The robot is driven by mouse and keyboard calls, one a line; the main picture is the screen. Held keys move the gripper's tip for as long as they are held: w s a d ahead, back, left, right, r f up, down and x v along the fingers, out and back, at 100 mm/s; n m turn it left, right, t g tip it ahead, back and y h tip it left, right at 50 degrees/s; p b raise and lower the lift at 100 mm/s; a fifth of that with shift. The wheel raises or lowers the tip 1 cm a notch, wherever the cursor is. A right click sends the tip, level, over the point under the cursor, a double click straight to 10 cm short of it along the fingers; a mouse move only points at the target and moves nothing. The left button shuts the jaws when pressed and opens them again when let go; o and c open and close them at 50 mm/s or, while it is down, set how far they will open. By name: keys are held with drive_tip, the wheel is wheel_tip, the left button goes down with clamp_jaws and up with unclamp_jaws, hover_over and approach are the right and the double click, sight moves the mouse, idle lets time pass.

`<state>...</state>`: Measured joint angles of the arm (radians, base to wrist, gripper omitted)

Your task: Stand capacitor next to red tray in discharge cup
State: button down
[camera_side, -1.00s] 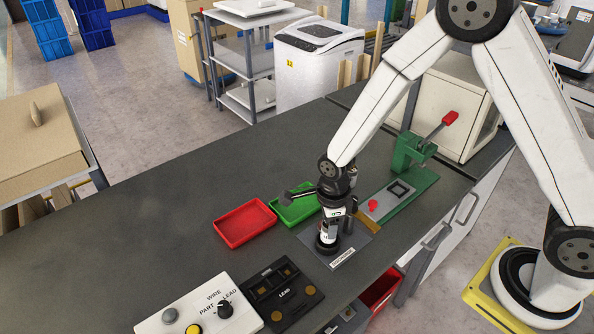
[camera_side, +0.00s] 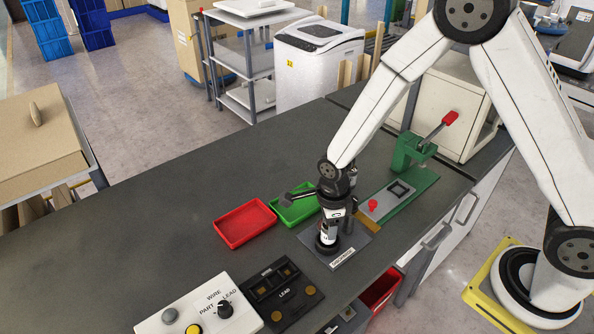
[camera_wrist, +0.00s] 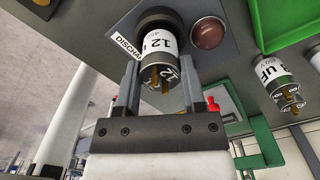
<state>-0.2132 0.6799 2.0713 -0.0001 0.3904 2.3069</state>
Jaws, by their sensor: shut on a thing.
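My gripper (camera_wrist: 160,75) is shut on a capacitor (camera_wrist: 160,45), a cylinder with a white label showing "12" and brass terminals toward the wrist camera. In the side view my gripper (camera_side: 332,218) is over the discharge plate (camera_side: 350,254). The capacitor (camera_side: 328,234) is upright there, its lower end at the black discharge cup (camera_side: 327,248). The wrist view shows its far end at the dark cup (camera_wrist: 158,18); how deep it sits is hidden. The red tray (camera_side: 245,223) is left of the plate, empty.
A green tray (camera_side: 297,205) lies behind. A green lever press (camera_side: 412,165) stands right. A black LEAD fixture (camera_side: 283,295) and white switch box (camera_side: 200,310) are in front.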

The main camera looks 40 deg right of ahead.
drive_tip(key=shift+f, duration=0.65)
idle(0.6)
unclamp_jaws()
drive_tip(key=shift+r, duration=0.1)
idle(0.3)
drive_tip(key=shift+r, duration=3.4)
drive_tip(key=s+d+r+n+t, duration=0.1)
drive_tip(key=s+d+r+n, duration=0.2)
drive_tip(key=n, duration=0.9)
drive_tip(key=s+d+r+n+t, duration=0.1)
drive_tip(key=s+d+r+n, duration=0.3)
drive_tip(key=n, duration=0.8)
drive_tip(key=shift+s+d+t, duration=0.3)
drive_tip(key=shift+s+d, duration=0.2)
drive_tip(key=shift+s, duration=0.45)
